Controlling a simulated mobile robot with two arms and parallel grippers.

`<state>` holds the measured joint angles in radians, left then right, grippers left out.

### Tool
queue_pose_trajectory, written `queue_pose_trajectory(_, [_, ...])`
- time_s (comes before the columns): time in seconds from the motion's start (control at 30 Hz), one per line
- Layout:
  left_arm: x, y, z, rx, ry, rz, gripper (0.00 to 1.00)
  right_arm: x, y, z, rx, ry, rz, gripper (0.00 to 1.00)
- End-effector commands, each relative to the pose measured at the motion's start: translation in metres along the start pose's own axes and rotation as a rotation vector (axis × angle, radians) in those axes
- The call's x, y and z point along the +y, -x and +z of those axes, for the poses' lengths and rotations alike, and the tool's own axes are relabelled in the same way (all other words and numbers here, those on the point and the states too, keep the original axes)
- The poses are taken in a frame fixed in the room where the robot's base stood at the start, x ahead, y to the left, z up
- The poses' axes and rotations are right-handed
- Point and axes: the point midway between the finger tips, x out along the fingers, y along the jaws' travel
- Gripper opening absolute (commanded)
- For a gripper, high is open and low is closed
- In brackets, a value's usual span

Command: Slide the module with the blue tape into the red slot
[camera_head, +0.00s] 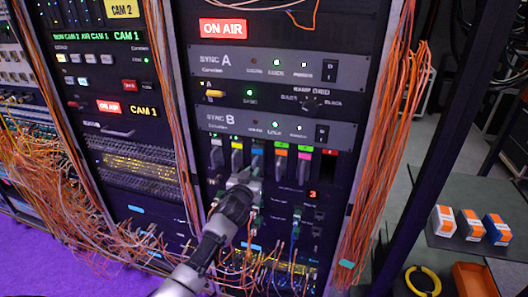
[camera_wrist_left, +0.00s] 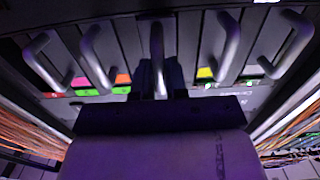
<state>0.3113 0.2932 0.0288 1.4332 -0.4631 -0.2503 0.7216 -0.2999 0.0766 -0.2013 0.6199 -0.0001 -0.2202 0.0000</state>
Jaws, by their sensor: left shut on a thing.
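The module with the blue tape (camera_head: 258,151) stands in the rack row below SYNC B, between the yellow-taped module (camera_head: 237,142) and the orange-and-green-taped module (camera_head: 281,150). My left gripper (camera_head: 246,179) is at its front. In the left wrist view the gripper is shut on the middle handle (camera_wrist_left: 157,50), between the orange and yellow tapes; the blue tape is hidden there. Whether the module sits fully in its bay is unclear. The red slot (camera_head: 329,166) is a dark, empty opening under a red label at the row's right end. My right gripper is not in view.
Neighbouring handles (camera_wrist_left: 98,55) and (camera_wrist_left: 228,45) stand close on both sides of the held one. Orange cable bundles (camera_head: 385,165) run down the rack's right side. A shelf (camera_head: 490,238) with small boxes (camera_head: 471,225) is at the right.

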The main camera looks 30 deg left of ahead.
Motion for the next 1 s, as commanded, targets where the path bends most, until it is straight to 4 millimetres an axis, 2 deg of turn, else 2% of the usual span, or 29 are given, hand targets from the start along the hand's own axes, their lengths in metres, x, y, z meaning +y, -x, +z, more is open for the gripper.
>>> queue_pose_trajectory(0.23, [0.000,0.004,-0.001,0.001,0.000,0.001,0.00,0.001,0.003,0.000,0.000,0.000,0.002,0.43])
queue_pose_trajectory(1.0, [0.000,0.042,-0.001,0.000,0.001,0.001,0.00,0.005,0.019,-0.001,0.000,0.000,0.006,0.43])
